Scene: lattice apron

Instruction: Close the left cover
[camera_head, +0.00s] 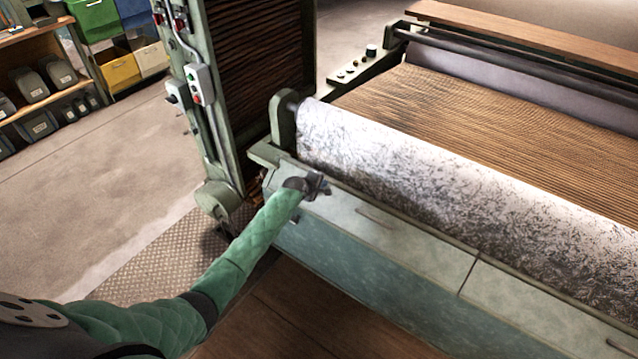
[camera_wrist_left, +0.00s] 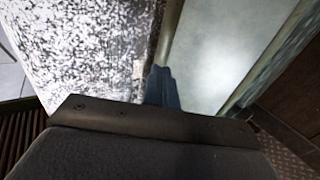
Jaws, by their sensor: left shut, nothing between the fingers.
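The left cover (camera_head: 400,232) is a pale grey-green panel with a thin handle, along the front of the machine beside the speckled roll. It looks flat and level with the right cover (camera_head: 545,308), with a narrow seam between them. My left gripper (camera_head: 318,185) is over the left cover's far left end, near the roll; its fingers are shut and empty. In the left wrist view the shut fingers (camera_wrist_left: 162,85) lie over the edge between the roll and the pale cover (camera_wrist_left: 220,45). I cannot tell whether they touch it. My right gripper is not in view.
The speckled roll (camera_head: 430,185) runs behind the covers, with brown ribbed material (camera_head: 480,115) beyond. A green post (camera_head: 210,100) with switch boxes stands left of the machine. Shelves with bins (camera_head: 118,72) are at far left. The floor between is clear.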

